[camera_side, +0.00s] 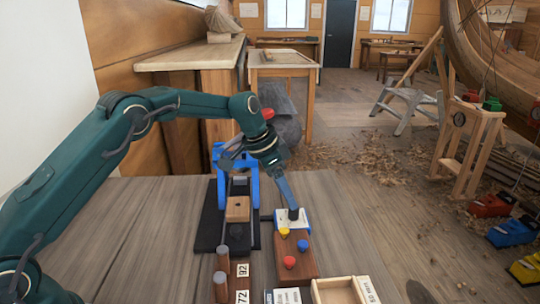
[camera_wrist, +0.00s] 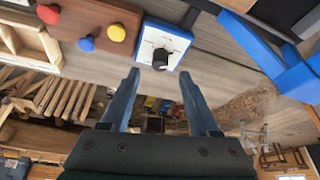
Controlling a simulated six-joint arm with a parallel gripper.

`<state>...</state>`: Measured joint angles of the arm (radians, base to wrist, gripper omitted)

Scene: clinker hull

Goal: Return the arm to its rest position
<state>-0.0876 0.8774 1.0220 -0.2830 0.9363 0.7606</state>
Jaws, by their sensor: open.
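My arm (camera_side: 165,100) is dark green and reaches from the left over the table. The black knob (camera_wrist: 160,58) of the white plate lies just beyond the gap between the fingertips. Whether the fingers touch the knob or plate I cannot tell. In the side view the fingers partly hide the knob.
Yellow, blue and red buttons (camera_side: 289,262) sit on the brown block beside the plate. A blue frame fixture (camera_side: 254,185) stands left of my gripper. Wooden cylinders (camera_side: 221,288) and a small open box (camera_side: 338,291) are at the front. The table's left part is clear.

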